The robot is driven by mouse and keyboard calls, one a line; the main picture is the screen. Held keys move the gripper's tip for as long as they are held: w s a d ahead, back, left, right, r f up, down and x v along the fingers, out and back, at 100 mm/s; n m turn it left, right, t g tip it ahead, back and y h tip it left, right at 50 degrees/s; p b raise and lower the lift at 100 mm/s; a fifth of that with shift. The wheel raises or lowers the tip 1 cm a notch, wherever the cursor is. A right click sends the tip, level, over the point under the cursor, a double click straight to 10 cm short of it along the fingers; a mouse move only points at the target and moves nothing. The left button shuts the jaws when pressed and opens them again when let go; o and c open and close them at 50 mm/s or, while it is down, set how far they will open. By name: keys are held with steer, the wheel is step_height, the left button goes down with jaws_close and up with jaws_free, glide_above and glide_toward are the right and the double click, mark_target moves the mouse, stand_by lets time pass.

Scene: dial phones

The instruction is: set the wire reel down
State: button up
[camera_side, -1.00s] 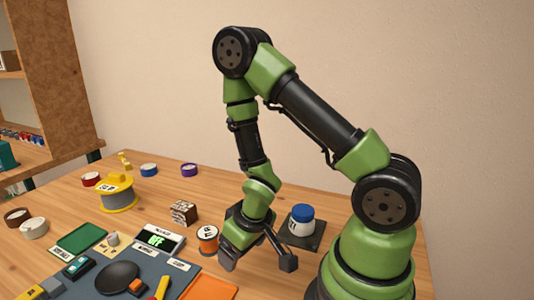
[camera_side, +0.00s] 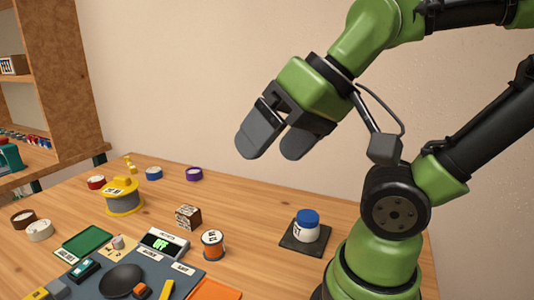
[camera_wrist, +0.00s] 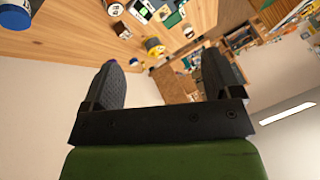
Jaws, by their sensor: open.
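A larger yellow spool (camera_side: 124,197) with a grey winding stands further back left; I cannot tell from looks alone which one the task names. My gripper (camera_side: 268,147) is raised high above the table, open and empty, well clear of both. In the wrist view, its fingers (camera_wrist: 165,70) are apart with nothing between them, the small reel (camera_wrist: 121,30) and the yellow spool (camera_wrist: 153,45) showing beyond.
A blue-lidded white jar (camera_side: 307,226) stands on a dark pad (camera_side: 290,243) at right. A display device (camera_side: 164,243) reads OFF. A patterned block (camera_side: 188,217), a green tray (camera_side: 86,242), an orange tray (camera_side: 215,290) and tape rolls lie around. The table's back right is bare.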

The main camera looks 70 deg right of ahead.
stand_by(0.4)
steer(key=n+g+h, duration=0.1)
steer(key=g+h, duration=0.1)
steer(key=g, duration=0.4)
glide_above(211, 236)
steer(key=a, duration=0.2)
step_height(211, 236, down, 16)
steer(key=shift+n+g, duration=0.4)
steer(key=shift+g, duration=0.2)
steer(key=f, duration=0.2)
steer(key=d+f, duration=0.1)
steer(key=f, duration=0.5)
steer(key=shift+w+d+f, duration=0.15)
steer(key=shift+w+d, duration=0.15)
steer(key=shift+w, duration=0.1)
steer(key=f, duration=0.5)
steer(key=shift+s+d, duration=0.2)
steer(key=shift+s, duration=0.2)
steer(key=shift+f, duration=0.55)
steer(key=c, duration=1.1)
